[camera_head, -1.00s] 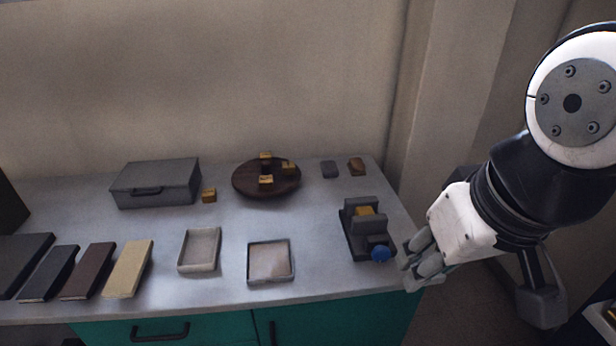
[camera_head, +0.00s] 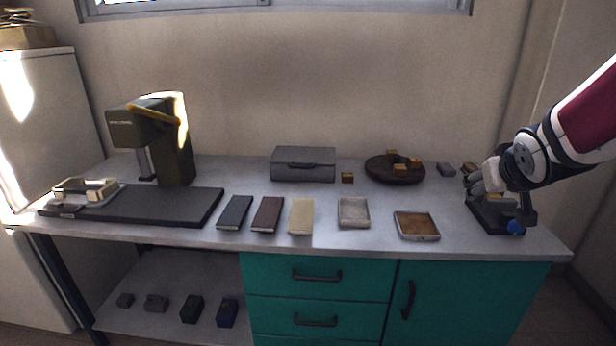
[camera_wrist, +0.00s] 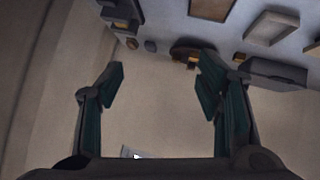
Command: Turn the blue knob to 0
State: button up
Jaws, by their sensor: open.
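The blue knob (camera_head: 516,228) is on the front of a dark grey device (camera_head: 484,214) at the right end of the table. A yellowish block shows on the device, partly covered by my arm. My gripper (camera_head: 474,182) is at the upper part of the device in the head view, above and left of the knob, not on it. In the wrist view my gripper (camera_wrist: 160,74) has its two dark fingers wide apart with nothing between them. The knob's markings are too small to read, and the knob does not show in the wrist view.
A round brown board (camera_head: 378,172) with small blocks, two shallow trays (camera_head: 354,226) (camera_head: 418,238), a grey case (camera_head: 303,176) and flat slabs (camera_head: 267,214) lie left of the device. The wall (camera_wrist: 165,115) fills much of the wrist view.

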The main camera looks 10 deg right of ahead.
jog(key=w+d+f+t+b, duration=0.1)
jog(key=w+d+f+b, duration=0.25)
jog(key=d+f, duration=0.4)
jog(key=m+t+y+b, duration=0.1)
jog(key=m+t+b, duration=0.1)
jog(key=t+b, duration=0.5)
send_near(518, 229)
jog(key=b+x, duration=0.2)
jog(key=x, duration=0.7)
jog(key=shift+w+d+f, duration=0.1)
jog(key=shift+w+d, duration=0.05)
jog(key=shift+w, duration=0.1)
jog(key=c, duration=1.2)
